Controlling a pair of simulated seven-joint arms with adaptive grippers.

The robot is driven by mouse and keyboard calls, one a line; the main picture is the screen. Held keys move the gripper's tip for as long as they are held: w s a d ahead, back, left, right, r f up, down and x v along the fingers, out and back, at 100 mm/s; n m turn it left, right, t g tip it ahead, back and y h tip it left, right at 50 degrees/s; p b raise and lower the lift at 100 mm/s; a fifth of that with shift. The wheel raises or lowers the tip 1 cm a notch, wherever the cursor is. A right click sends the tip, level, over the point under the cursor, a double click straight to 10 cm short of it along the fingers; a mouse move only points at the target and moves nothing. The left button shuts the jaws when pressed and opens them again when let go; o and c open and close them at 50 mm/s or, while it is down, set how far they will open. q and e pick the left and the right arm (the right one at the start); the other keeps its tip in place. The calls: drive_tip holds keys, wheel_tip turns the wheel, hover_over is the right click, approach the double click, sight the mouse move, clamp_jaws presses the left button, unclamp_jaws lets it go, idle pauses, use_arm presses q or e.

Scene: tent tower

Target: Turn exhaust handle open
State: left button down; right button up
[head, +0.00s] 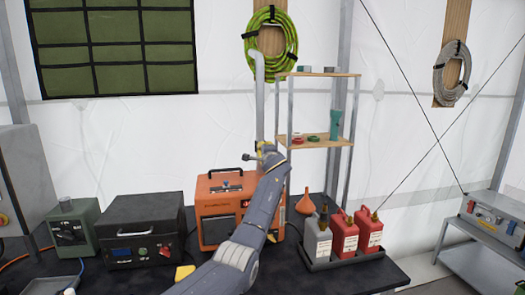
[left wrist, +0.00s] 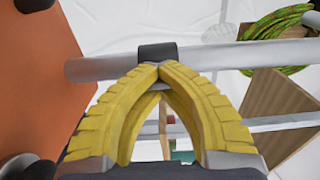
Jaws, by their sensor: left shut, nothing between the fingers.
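A grey exhaust pipe (head: 259,100) rises behind the orange generator (head: 214,190) and bends at its top. My left gripper (head: 262,146) is at the pipe, above the generator's right side. In the left wrist view, the yellow fingertips (left wrist: 162,70) meet and hold nothing. They lie right at a dark piece (left wrist: 157,51) on the grey pipe (left wrist: 105,67); I cannot tell whether they touch it. This piece may be the exhaust handle, but its shape is largely hidden. My right gripper is in neither view.
A shelf rack (head: 318,139) stands right of the pipe. An orange funnel (head: 305,203) and red jugs (head: 344,236) in a dark tray (head: 347,257) stand on the bench, right of my arm. A black case (head: 143,230) is at left. A green hose (head: 270,14) hangs above.

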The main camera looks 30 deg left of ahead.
use_arm(q)
drive_tip(key=c, duration=2.1)
unclamp_jaws()
drive_tip(key=shift+w+d+r, duration=0.1)
drive_tip(key=shift+d, duration=0.15)
drive_tip(key=shift+c, duration=0.2)
drive_tip(key=o, duration=1.5)
drive_tip(key=shift+o, duration=1.3)
drive_tip(key=v, duration=1.2)
drive_tip(key=shift+a, duration=0.1)
